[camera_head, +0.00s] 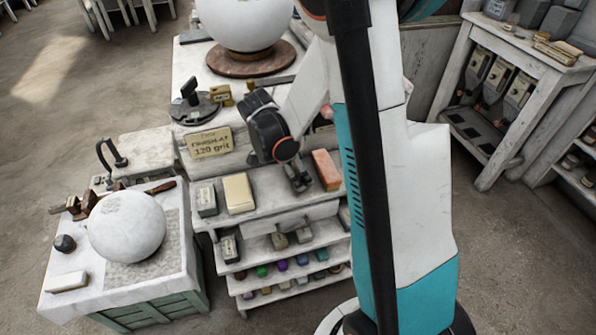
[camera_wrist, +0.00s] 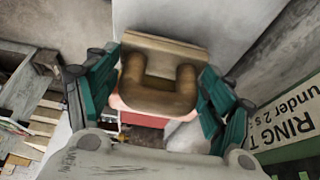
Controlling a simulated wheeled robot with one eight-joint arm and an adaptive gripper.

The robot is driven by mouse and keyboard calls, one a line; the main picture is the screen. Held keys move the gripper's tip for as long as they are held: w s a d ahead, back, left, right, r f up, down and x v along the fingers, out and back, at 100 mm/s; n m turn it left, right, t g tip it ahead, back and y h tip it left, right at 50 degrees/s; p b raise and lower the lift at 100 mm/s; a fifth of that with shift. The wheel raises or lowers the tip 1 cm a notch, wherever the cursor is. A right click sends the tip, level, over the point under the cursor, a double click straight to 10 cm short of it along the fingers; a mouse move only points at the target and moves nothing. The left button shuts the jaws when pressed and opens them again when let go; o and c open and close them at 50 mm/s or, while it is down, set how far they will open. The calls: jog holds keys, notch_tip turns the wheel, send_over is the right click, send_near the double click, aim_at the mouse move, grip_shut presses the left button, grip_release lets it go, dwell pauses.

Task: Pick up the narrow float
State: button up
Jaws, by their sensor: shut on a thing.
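In the wrist view, a narrow wooden float (camera_wrist: 165,50) with a tan board and a brown looped handle (camera_wrist: 157,99) sits between my gripper's teal fingers. My gripper (camera_wrist: 160,92) is shut on it, one finger on each side. In the head view, my gripper (camera_head: 298,180) points down over the top of the white stepped shelf (camera_head: 262,204), between a cream block and a red block. The float cannot be made out clearly in the head view.
The cream block (camera_head: 238,193) and red block (camera_head: 326,170) flank my gripper. A grit sign (camera_head: 209,143) stands behind. A large plaster sphere (camera_head: 127,226) rests on the left bench, another (camera_head: 243,22) on a round wooden base. Open floor lies at right.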

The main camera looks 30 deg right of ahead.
notch_tip(320, 180, up, 5)
jog(key=shift+r+p, duration=0.1)
jog(key=shift+p, duration=0.6)
jog(key=s+a, duration=0.2)
jog(key=s, duration=0.7)
jog(key=s+a+p, duration=0.1)
jog(key=s+a, duration=0.2)
jog(key=s, duration=0.7)
jog(key=shift+a, duration=0.25)
